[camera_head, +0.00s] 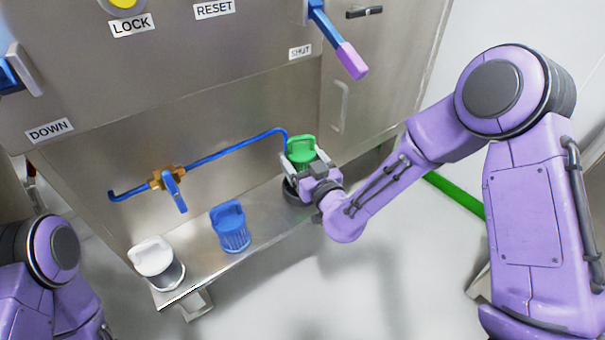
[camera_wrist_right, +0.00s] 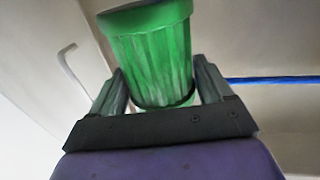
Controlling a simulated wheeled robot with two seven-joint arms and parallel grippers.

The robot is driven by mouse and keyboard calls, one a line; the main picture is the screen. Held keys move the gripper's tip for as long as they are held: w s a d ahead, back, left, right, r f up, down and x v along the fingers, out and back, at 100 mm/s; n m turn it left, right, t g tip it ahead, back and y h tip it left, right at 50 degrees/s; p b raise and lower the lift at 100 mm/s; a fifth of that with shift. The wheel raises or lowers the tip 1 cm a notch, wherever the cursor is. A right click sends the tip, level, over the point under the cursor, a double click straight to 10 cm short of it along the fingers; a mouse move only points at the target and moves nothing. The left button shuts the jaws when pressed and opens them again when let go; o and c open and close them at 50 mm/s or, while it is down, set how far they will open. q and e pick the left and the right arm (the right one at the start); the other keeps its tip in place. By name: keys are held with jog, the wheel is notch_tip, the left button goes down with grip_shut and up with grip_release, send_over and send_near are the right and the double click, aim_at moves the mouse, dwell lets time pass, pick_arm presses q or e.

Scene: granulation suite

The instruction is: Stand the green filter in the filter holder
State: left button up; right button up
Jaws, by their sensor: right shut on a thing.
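The green filter (camera_head: 301,149) is at the right end of the steel shelf, its body partly hidden by my right gripper (camera_head: 306,172). The right wrist view shows the ribbed green filter (camera_wrist_right: 150,55) between the two dark fingers of my right gripper (camera_wrist_right: 165,95), which is shut on it. A dark round base (camera_head: 292,190), which looks like the filter holder, shows just below the gripper. The gripper hides where filter and base meet, so I cannot tell whether the filter is seated. My left arm shows at the lower left, but its gripper is out of view.
A blue filter (camera_head: 230,228) stands mid-shelf and a white-topped one (camera_head: 154,262) at the left end of the shelf (camera_head: 200,262). A blue pipe (camera_head: 225,153) with a brass valve (camera_head: 166,178) runs behind. A pink-tipped lever (camera_head: 351,60) hangs above.

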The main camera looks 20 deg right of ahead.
aim_at(302, 170)
jog(key=f, duration=0.3)
jog(key=shift+w+f+b, duration=0.2)
jog(key=shift+f+b, duration=0.1)
jog(key=shift+b, duration=0.1)
jog(key=shift+s+r, duration=0.1)
jog(key=shift+f+b, duration=0.5)
jog(key=shift+f, duration=0.15)
jog(key=o, duration=1)
jog(key=shift+o, duration=0.3)
jog(key=shift+r, duration=0.15)
